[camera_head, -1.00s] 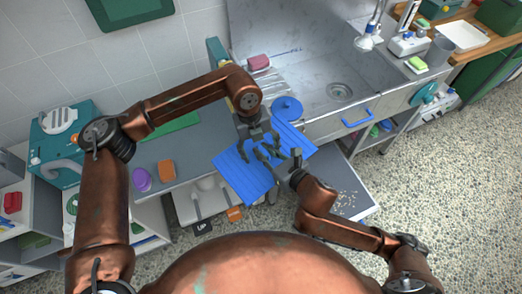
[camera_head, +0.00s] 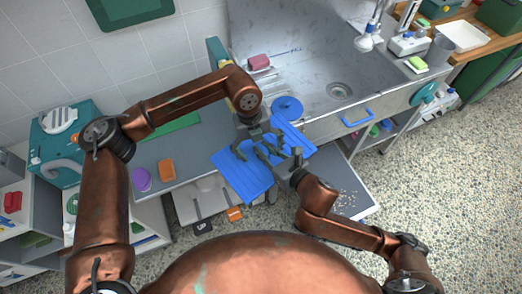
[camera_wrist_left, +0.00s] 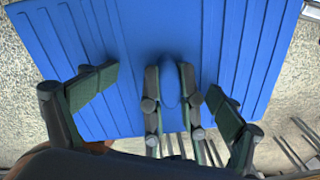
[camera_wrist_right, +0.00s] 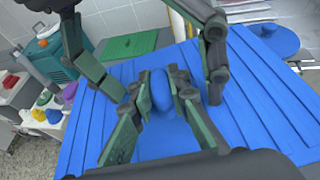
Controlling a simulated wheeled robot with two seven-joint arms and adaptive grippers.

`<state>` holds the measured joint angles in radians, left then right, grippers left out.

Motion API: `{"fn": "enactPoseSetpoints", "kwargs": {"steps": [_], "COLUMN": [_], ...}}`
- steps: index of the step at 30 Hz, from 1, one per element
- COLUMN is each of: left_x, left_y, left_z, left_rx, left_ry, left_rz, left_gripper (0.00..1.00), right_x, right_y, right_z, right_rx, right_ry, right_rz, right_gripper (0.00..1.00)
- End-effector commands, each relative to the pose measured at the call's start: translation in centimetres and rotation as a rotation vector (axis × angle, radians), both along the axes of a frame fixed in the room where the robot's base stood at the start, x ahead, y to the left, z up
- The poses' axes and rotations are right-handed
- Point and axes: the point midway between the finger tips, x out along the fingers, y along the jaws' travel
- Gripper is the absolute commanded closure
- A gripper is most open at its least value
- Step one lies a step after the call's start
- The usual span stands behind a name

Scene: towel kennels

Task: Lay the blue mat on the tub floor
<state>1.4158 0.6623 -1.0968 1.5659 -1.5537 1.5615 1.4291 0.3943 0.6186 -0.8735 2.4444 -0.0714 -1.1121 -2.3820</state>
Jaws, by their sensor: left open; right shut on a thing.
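The blue mat (camera_head: 236,172) is a ridged sheet with a raised knob (camera_wrist_left: 169,84) in its middle. It is held up in front of the steel tub (camera_head: 305,72), with its far part near the tub's front edge. My right gripper (camera_wrist_right: 160,98) is shut on the knob, one finger on each side. My left gripper (camera_wrist_left: 163,82) is open, its fingers spread wide around the knob and the right fingertips, apart from them. In the head view both grippers overlap over the mat and partly hide it. The tub floor shows bare around the drain (camera_head: 339,90).
A round blue object (camera_head: 287,107) sits at the tub's near side. A pink block (camera_head: 258,62) lies at the tub's left. The grey counter on the left holds a purple item (camera_head: 141,179) and an orange block (camera_head: 166,169).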

Motion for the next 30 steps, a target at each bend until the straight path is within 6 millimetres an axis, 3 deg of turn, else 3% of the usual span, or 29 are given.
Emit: {"fn": "enactPoseSetpoints", "kwargs": {"steps": [4, 17, 30], "left_x": [0.0, 0.1, 0.6], "left_y": [-0.1, -0.1, 1.1], "left_z": [0.1, 0.9, 8.2], "left_rx": [-0.002, -0.005, -0.005], "left_ry": [-0.001, -0.004, -0.005], "left_rz": [-0.001, 0.000, 0.000], "left_gripper": [0.00, 0.00, 0.00], "right_x": [0.0, 0.0, 0.0], "right_y": [0.0, 0.0, 0.0], "right_z": [-0.1, -0.2, -0.3], "right_rx": [-0.001, -0.002, -0.003], "right_ry": [0.001, 0.005, 0.005], "right_rz": [0.000, 0.000, 0.000], "right_gripper": [1.00, 1.00, 1.00]}}
